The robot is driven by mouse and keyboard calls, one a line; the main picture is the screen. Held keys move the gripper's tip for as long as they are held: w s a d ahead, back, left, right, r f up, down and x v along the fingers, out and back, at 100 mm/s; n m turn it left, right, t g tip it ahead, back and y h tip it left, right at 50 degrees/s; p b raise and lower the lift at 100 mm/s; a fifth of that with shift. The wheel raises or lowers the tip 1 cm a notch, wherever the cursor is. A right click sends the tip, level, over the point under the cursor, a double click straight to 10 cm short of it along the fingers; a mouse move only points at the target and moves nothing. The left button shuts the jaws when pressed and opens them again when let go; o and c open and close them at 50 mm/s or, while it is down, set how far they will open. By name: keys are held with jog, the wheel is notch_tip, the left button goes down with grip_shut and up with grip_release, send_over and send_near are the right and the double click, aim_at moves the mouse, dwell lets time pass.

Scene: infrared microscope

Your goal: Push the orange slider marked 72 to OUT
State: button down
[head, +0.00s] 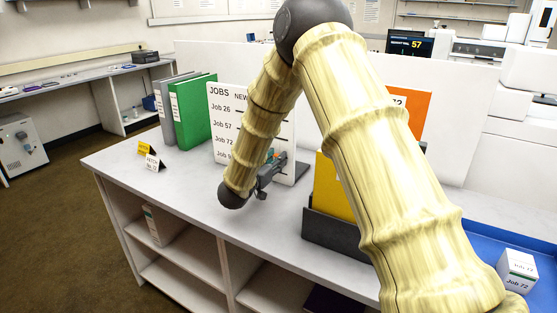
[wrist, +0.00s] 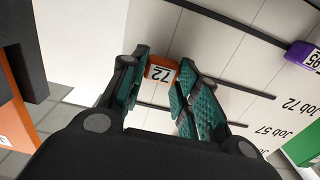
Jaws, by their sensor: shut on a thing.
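The white JOBS board (head: 228,122) stands upright on the counter, with job labels at its left and dark slots. My gripper (head: 275,168) is at the board's lower right part. In the wrist view, the orange slider marked 72 (wrist: 161,70) sits between the teal finger pads of my gripper (wrist: 165,72), which is shut on it. The slider is on the Job 72 slot, far from the printed label. The purple slider marked 95 (wrist: 302,54) is near the label end of its own slot.
Green (head: 194,110) and grey (head: 180,105) binders stand left of the board. A dark holder (head: 330,232) with a yellow folder (head: 328,186) stands to the right. Small yellow and white signs (head: 153,162) sit at the left. The counter front (head: 195,188) is clear.

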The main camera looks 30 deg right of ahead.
jog(key=c, duration=1)
grip_release()
jog(key=shift+s, duration=0.15)
jog(key=shift+c, duration=0.2)
jog(key=v, duration=1.2)
